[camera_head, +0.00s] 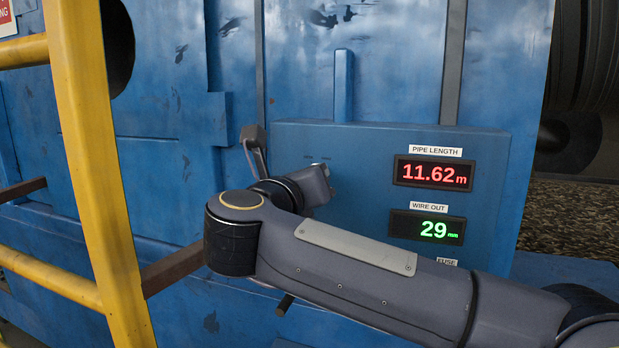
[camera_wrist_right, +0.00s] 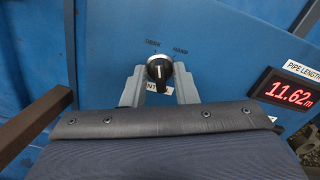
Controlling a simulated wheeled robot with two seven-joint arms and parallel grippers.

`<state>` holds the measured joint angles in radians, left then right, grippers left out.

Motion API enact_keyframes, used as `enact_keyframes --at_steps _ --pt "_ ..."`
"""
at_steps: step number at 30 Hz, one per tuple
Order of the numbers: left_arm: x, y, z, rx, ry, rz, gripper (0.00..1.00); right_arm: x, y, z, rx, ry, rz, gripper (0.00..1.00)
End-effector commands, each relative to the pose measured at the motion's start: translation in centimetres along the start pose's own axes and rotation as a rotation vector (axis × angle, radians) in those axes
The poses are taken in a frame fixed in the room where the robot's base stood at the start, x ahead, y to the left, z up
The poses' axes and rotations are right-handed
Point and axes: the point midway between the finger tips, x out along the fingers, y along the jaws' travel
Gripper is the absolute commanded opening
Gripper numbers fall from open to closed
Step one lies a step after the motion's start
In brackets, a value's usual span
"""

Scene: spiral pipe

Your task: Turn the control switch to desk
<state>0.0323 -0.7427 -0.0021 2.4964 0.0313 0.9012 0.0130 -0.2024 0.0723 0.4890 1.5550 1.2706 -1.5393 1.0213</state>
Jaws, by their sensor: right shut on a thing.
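The control switch (camera_wrist_right: 159,70) is a round dark knob with a pale front on the blue panel, in the middle of the right wrist view. The word DESK stands above it on the left and HAND above it on the right. My right gripper (camera_wrist_right: 159,80) is shut on the knob, with a grey finger on each side. I cannot tell clearly which label the knob points to. In the head view my right arm comes in from the right and hides the switch. My left gripper is not in view.
The blue control box (camera_head: 375,140) carries a red PIPE LENGTH display (camera_head: 432,174) reading 11.62 m and a green WIRE OUT display (camera_head: 427,228) reading 29 mm. A yellow railing (camera_head: 95,170) stands at the left. A brown bar (camera_wrist_right: 30,125) lies left of my wrist.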

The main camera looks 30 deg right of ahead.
Motion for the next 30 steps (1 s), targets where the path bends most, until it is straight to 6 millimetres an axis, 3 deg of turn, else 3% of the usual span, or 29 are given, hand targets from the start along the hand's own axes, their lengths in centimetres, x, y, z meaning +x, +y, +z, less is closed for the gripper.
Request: enact_keyframes --at_steps 9,26,27,30 --pt "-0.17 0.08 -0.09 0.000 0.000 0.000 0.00 -0.01 0.09 -0.06 -0.135 0.002 0.001 0.03" --pt "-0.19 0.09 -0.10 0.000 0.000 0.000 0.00 0.00 0.12 -0.08 -0.166 0.001 0.001 0.03" --pt "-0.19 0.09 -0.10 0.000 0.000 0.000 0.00 -0.01 0.12 -0.08 -0.166 0.001 0.001 0.29" --pt "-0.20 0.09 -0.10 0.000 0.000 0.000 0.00 0.00 0.11 -0.06 -0.165 0.001 0.001 0.32"
